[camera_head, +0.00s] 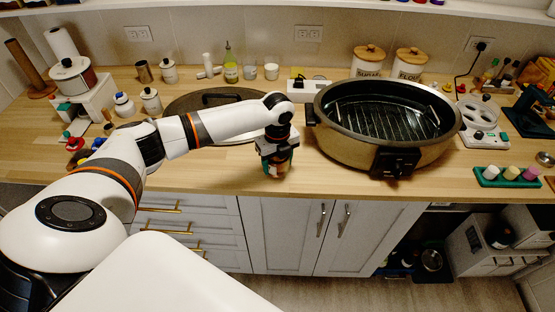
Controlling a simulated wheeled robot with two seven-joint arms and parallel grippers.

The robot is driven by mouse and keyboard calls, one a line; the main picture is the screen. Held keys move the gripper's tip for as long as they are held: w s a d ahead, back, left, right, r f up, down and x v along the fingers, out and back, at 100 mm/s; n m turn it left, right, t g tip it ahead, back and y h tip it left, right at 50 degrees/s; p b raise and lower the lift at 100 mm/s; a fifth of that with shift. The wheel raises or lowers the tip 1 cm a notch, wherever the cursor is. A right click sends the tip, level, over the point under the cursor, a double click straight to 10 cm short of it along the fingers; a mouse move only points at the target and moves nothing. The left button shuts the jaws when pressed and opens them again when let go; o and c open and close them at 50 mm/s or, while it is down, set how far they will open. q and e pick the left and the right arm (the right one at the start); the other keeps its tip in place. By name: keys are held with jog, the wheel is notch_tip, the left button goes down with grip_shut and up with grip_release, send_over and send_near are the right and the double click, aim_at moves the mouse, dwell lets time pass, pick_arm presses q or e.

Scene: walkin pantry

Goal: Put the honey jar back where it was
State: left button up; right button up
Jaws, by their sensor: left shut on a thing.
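My left gripper (275,157) is shut on a small, amber-brown jar (281,169), which looks like the honey jar. The gripper points down at the front part of the wooden counter, just left of the large roaster pan. The fingers cover much of the jar, and its label cannot be read. The jar is at or just above the counter; I cannot tell if it touches. My right gripper is not in view.
The open roaster pan (340,135) stands close on the right. A large round lid (185,103) lies behind my left arm. A white power strip (298,92) is behind the gripper. The counter front (225,172) left of the jar is bare.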

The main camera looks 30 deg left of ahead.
pick_arm(q)
jog(key=o, duration=1.4)
jog(key=shift+f, duration=0.1)
jog(key=shift+o, duration=0.2)
notch_tip(320, 180, up, 12)
jog(key=shift+r+b, duration=0.2)
jog(key=shift+b, duration=0.75)
